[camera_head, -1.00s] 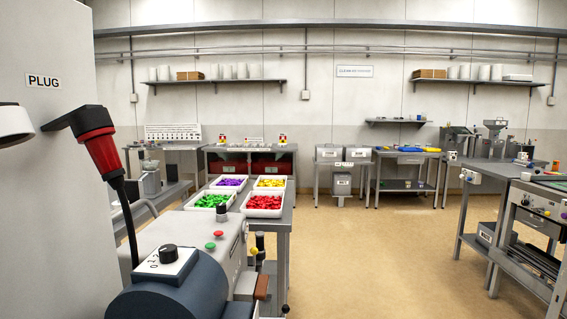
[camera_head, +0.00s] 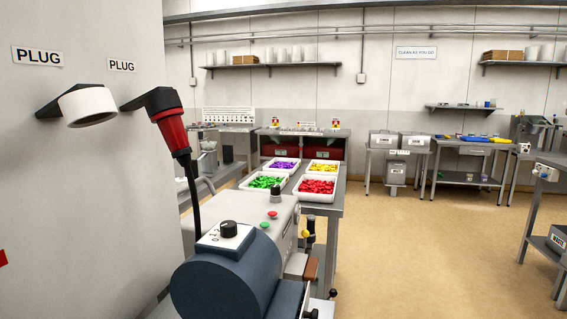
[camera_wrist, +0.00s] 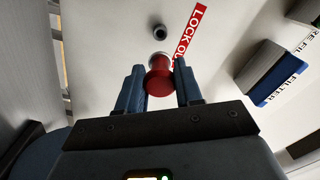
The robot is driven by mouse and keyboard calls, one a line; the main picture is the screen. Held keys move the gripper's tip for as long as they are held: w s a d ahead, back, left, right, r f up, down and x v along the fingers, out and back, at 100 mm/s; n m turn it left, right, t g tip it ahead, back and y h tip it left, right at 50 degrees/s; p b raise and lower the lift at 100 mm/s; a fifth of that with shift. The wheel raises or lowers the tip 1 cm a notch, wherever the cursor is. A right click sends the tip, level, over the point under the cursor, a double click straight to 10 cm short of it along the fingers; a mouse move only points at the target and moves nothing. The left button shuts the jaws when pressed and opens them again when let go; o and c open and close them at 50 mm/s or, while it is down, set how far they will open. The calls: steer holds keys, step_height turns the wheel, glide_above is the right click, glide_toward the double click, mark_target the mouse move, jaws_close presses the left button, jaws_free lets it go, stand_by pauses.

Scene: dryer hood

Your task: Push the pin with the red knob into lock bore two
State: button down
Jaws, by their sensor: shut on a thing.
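The pin's red knob (camera_wrist: 160,82) is between the two blue fingers of my gripper (camera_wrist: 161,68) in the wrist view, and the gripper is shut on it. A pale metal part shows just beyond the knob, against a light panel (camera_wrist: 115,30). A dark round bore (camera_wrist: 160,32) with a metal rim lies in the panel beyond the knob. Whether the pin's tip is in a bore or only in front of one is hidden by the knob. A red LOCK OUT label (camera_wrist: 191,32) runs beside the bore, partly covered. The head view does not show my gripper, the pin or the bores.
In the wrist view a blue FILTER block (camera_wrist: 268,80) projects at the right. In the head view a white holder (camera_head: 88,105) and a red plug (camera_head: 172,130) with a hanging cable are on the grey cabinet. A dark blue motor (camera_head: 225,285) stands close by. Open floor (camera_head: 430,250) lies right.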

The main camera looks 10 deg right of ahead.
steer(key=shift+v, duration=2.6)
